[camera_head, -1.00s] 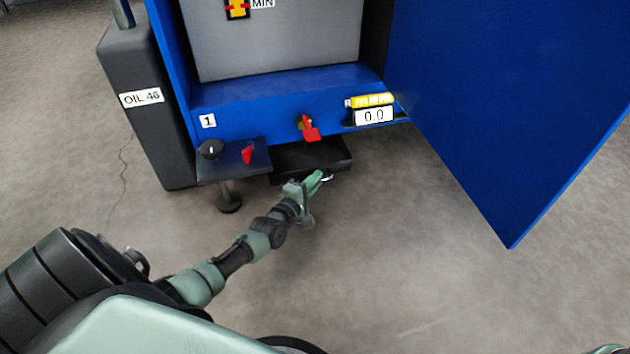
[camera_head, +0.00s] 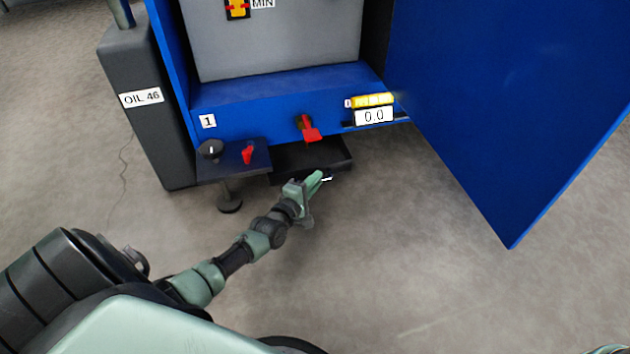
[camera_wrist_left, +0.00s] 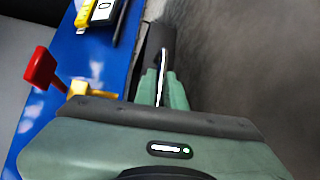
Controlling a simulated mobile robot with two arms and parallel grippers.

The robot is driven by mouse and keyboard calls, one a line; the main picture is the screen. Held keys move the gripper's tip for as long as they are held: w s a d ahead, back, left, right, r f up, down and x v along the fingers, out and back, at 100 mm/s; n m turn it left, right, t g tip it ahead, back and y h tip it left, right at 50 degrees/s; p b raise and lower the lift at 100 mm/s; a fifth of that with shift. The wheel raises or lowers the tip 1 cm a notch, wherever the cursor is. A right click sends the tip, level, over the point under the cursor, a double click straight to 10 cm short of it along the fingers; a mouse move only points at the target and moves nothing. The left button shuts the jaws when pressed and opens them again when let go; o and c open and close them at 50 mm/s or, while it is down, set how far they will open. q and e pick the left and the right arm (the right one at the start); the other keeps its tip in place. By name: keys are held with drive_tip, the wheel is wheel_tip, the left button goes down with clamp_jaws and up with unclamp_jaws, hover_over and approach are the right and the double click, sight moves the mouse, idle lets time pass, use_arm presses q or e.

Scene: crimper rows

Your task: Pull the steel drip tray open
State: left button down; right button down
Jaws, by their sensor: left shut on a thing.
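The drip tray (camera_head: 331,152) is a dark, shallow tray low at the front of the blue cabinet, below the red-handled valve. Part of it sticks out past the cabinet's front. It also shows in the left wrist view (camera_wrist_left: 158,36). A thin bright handle bar (camera_wrist_left: 163,66) is at its front. My left gripper (camera_head: 322,179) is at the tray's front edge, shut on this handle. In the left wrist view its green fingers (camera_wrist_left: 161,86) lie on both sides of the bar. My right gripper is not in view.
The red-handled valve (camera_head: 312,134) hangs over the tray. A small shelf (camera_head: 230,174) with a black knob and red lever is left of it. A blue door (camera_head: 500,120) stands open at the right. The floor (camera_head: 400,250) in front is clear.

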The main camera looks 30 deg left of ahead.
use_arm(q)
drive_tip(key=shift+s+d, duration=0.1)
drive_tip(key=shift+s+d+p, duration=1)
drive_tip(key=shift+d+p, duration=0.05)
drive_tip(key=shift+d, duration=0.05)
drive_tip(key=c, duration=1.5)
unclamp_jaws()
drive_tip(key=s+p, duration=0.1)
drive_tip(key=s, duration=0.1)
drive_tip(key=s+p, duration=0.2)
drive_tip(key=s, duration=0.1)
drive_tip(key=s+r+p, duration=0.1)
drive_tip(key=s, duration=0.1)
drive_tip(key=shift+s+d, duration=0.25)
drive_tip(key=shift+s, duration=0.1)
